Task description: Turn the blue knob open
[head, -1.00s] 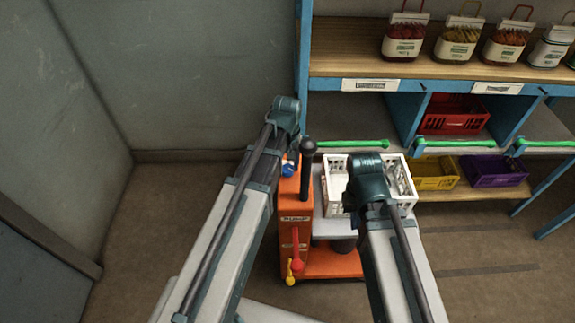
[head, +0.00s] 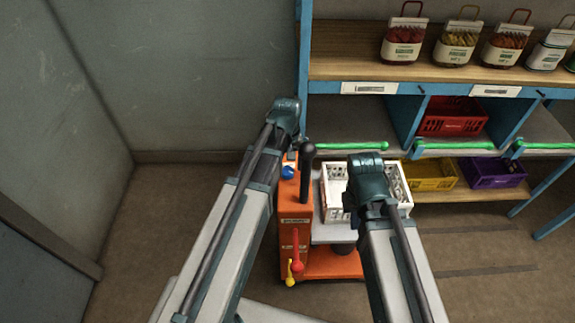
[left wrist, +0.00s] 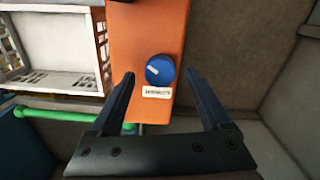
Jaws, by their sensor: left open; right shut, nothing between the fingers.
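The blue knob (head: 288,172) sits on top of an orange machine (head: 292,205). In the left wrist view the round knob (left wrist: 160,70) has a white mark on its left part, and a small white label (left wrist: 157,92) lies beside it. My left gripper (left wrist: 160,73) is open, with one finger on each side of the knob in that view. I cannot tell how high the fingertips are above it, and no contact shows. In the head view the left arm's end is just above the knob. My right gripper (head: 352,200) is over a white crate, its fingertips mostly hidden by its own wrist.
A black-knobbed lever (head: 308,170) stands upright close to the right of the blue knob. The white crate (head: 330,172) stands on the machine's grey platform. A red lever (head: 296,255) hangs on its front. Blue shelving (head: 302,60) with green rails is behind; floor at left is clear.

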